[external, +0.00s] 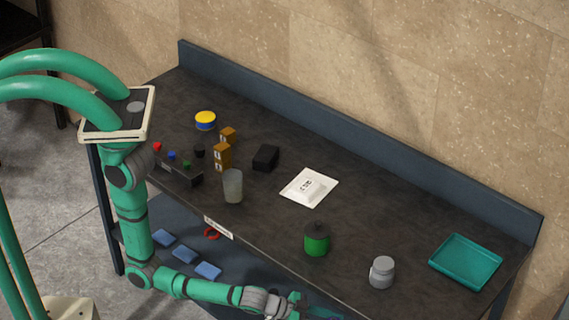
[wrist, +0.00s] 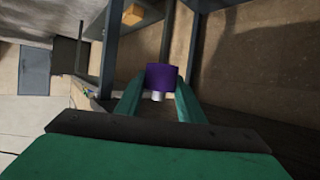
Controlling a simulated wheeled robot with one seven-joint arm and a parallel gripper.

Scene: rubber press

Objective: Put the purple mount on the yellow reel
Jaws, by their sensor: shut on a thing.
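The yellow reel (external: 205,118), with a blue band around it, sits at the far left of the dark bench top. My gripper (external: 300,305) is at the bottom edge of the external view, by the bench's front side and far from the reel. In the wrist view my gripper (wrist: 160,84) is shut on the purple mount (wrist: 161,75). The mount is a short purple block with a pale metal stud (wrist: 157,97) on the side towards me. I cannot make out the mount in the external view. The reel is not identifiable in the wrist view.
The bench top (external: 375,205) holds a green canister (external: 316,240), grey jar (external: 382,271), teal tray (external: 466,261), white plate (external: 298,194), translucent cup (external: 232,187), black block (external: 266,158), orange blocks (external: 222,155) and a button box (external: 175,172). A raised back edge runs along the wall.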

